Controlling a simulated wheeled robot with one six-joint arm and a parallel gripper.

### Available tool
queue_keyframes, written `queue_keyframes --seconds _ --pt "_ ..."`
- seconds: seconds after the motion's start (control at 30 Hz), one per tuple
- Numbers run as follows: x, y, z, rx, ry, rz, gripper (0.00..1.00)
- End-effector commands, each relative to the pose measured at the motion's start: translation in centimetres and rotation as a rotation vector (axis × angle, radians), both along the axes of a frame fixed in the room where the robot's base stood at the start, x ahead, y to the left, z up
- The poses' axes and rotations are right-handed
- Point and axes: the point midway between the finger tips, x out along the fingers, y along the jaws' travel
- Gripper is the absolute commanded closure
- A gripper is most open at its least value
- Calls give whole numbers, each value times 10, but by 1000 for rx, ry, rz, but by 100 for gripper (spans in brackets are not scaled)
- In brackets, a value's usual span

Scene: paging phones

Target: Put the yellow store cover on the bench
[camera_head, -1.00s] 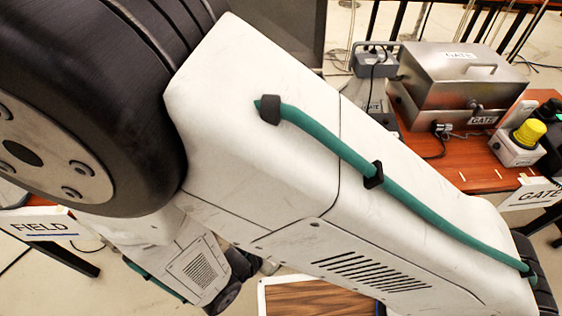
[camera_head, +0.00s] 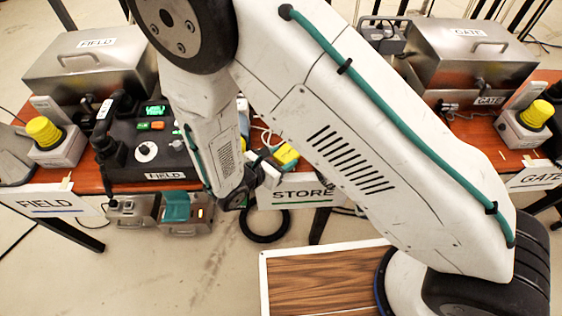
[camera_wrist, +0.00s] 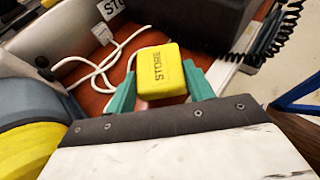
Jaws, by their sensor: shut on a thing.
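The yellow store cover (camera_wrist: 160,73), a small block lettered STORE, sits between the two teal fingers of my gripper (camera_wrist: 158,88) in the wrist view. My gripper is shut on it. In the head view the yellow cover (camera_head: 287,154) shows near the STORE sign, partly hidden by my arm. The bench (camera_wrist: 93,102) has a red-brown top, seen below and behind the cover in the wrist view. Whether the cover touches the bench is not clear. My arm hides much of the store section in the head view.
A white cable (camera_wrist: 103,68) lies looped on the bench beside the cover. A dark box (camera_wrist: 205,22) with a coiled cord stands just behind and right. A FIELD phone panel (camera_head: 150,150) is at left; a GATE metal box (camera_head: 468,55) is at right.

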Motion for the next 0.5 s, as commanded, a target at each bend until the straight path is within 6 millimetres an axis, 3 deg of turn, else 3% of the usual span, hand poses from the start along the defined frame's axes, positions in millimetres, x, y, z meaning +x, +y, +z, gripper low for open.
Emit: queue_keyframes --seconds 0.13,0.47,0.5 --pt "0 0 -20 -1 1 1 71" --pt "-1 0 -24 -1 1 0 71" --pt "-1 0 -24 -1 1 0 42"
